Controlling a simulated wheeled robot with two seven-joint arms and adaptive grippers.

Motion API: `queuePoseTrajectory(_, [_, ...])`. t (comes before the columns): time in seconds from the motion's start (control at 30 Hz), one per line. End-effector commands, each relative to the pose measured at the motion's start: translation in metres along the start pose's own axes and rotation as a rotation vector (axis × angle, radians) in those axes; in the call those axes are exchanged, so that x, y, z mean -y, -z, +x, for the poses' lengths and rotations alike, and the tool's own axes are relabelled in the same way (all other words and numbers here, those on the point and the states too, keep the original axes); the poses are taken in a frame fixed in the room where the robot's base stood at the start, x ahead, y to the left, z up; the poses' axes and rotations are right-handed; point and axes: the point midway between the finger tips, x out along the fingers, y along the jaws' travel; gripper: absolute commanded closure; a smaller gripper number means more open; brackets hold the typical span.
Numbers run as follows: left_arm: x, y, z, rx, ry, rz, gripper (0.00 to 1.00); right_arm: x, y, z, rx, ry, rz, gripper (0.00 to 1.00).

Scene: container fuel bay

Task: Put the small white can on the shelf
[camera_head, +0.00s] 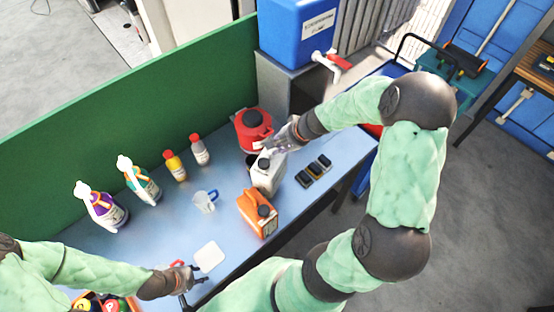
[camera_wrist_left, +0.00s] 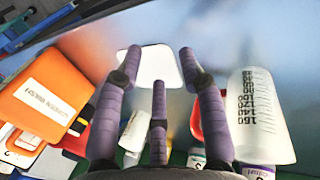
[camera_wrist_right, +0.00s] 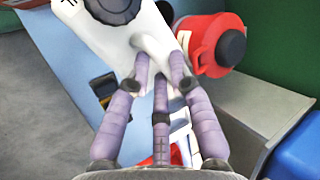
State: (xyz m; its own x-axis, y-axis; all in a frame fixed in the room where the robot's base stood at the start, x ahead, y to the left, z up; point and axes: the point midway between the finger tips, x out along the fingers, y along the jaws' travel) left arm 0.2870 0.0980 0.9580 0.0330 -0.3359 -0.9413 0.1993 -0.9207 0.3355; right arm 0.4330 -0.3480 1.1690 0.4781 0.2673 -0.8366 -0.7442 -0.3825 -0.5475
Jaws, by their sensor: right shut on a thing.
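The small white can (camera_head: 267,174) with a black cap is upright above the blue-grey bench top, beside the orange can. I cannot tell whether its base touches the bench. My right gripper (camera_head: 277,143) is shut on its handle. In the right wrist view the white can (camera_wrist_right: 125,40) fills the upper middle, with the fingers (camera_wrist_right: 160,75) at its handle. My left gripper (camera_head: 190,280) is open and empty near the bench's front edge; its spread fingers (camera_wrist_left: 160,65) show in the left wrist view. A grey shelf-like ledge (camera_head: 288,92) stands at the bench's far end.
A red can (camera_head: 254,130) stands close behind the white can. A large blue container (camera_head: 297,30) occupies the ledge. A green panel (camera_head: 120,110) lines the back.

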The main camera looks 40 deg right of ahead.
Motion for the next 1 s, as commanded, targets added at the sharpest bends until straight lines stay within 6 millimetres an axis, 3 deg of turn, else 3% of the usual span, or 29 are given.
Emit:
queuePoseTrajectory(0.1, [0.002,0.0,0.005,0.0,0.0,0.0,0.6,-0.011,0.001,0.017,-0.001,0.001,0.002,1.0])
queuePoseTrajectory(0.37, [0.003,0.0,0.008,0.0,0.0,0.0,0.6,-0.02,0.002,0.031,-0.002,0.002,0.0,1.0])
queuePoseTrajectory(0.6, [0.005,0.001,0.014,0.0,0.0,0.0,0.6,-0.036,0.002,0.055,0.0,0.001,0.001,1.0])
queuePoseTrajectory(1.0, [0.005,0.001,0.015,0.0,0.0,0.0,0.6,-0.039,0.002,0.061,-0.002,0.002,-0.001,1.0])
